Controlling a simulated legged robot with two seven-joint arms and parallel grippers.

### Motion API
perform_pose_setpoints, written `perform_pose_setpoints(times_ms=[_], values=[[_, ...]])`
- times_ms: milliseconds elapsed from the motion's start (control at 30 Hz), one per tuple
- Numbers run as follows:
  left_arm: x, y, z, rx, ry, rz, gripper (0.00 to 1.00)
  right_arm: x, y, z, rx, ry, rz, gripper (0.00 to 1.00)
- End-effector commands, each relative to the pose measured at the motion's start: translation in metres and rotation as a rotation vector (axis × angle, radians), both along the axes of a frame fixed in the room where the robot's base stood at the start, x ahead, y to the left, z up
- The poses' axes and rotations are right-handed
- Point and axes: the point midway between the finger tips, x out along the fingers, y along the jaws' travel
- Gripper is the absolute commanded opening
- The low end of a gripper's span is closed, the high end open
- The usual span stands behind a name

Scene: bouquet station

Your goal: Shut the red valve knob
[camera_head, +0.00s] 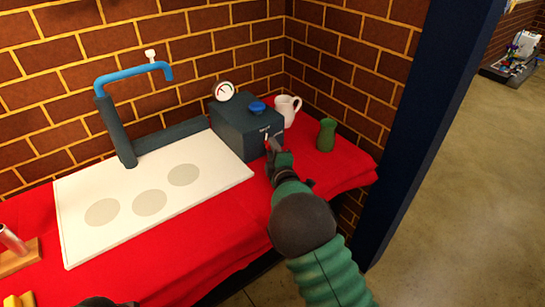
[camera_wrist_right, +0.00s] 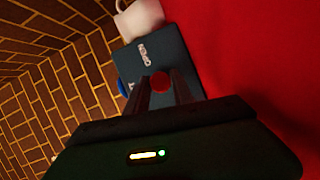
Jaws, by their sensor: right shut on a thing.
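The red valve knob (camera_wrist_right: 160,82) is on the face of a dark blue-grey box (camera_wrist_right: 160,57), beside white lettering that seems to read OPEN. In the right wrist view the knob shows as a red disc between the fingertips of my right gripper (camera_wrist_right: 161,90), which is shut on it. In the head view the box (camera_head: 233,128) stands against the back wall, and my right gripper (camera_head: 271,148) reaches its front face. The gripper mostly hides the knob there. My left gripper is not clearly in view.
A blue knob (camera_head: 257,107) and a round gauge (camera_head: 224,91) sit on the box. A white pitcher (camera_head: 287,110) and a green vase (camera_head: 326,135) stand close to its right. A white board (camera_head: 125,181) with several grey circles and a blue-topped spout (camera_head: 134,76) lie left.

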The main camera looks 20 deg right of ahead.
Motion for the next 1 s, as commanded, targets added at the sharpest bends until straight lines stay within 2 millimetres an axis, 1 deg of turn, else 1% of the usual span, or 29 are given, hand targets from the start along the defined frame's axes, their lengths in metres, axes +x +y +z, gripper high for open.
perform_pose_setpoints(times_ms=[33, 300, 533, 933, 967, 1000], values=[[0.0, 0.0, -0.008, 0.0, 0.0, 0.0, 0.0, -0.001, 0.004, -0.008, -0.03, -0.004, 0.006, 0.0], [0.0, 0.0, -0.02, 0.0, 0.0, 0.0, 0.0, -0.001, 0.003, -0.008, -0.152, -0.046, 0.006, 0.0], [0.0, 0.0, -0.023, 0.0, 0.0, 0.0, 0.0, -0.001, 0.004, -0.008, -0.192, -0.057, 0.007, 0.0], [0.0, 0.0, -0.024, 0.0, 0.0, 0.0, 0.0, -0.001, 0.004, -0.009, -0.197, -0.055, 0.008, 0.0], [0.0, 0.0, -0.024, 0.0, 0.0, 0.0, 0.0, -0.001, 0.004, -0.009, -0.197, -0.055, 0.008, 0.31], [0.0, 0.0, -0.024, 0.0, 0.0, 0.0, 0.0, -0.001, 0.004, -0.009, -0.197, -0.055, 0.008, 0.37]])
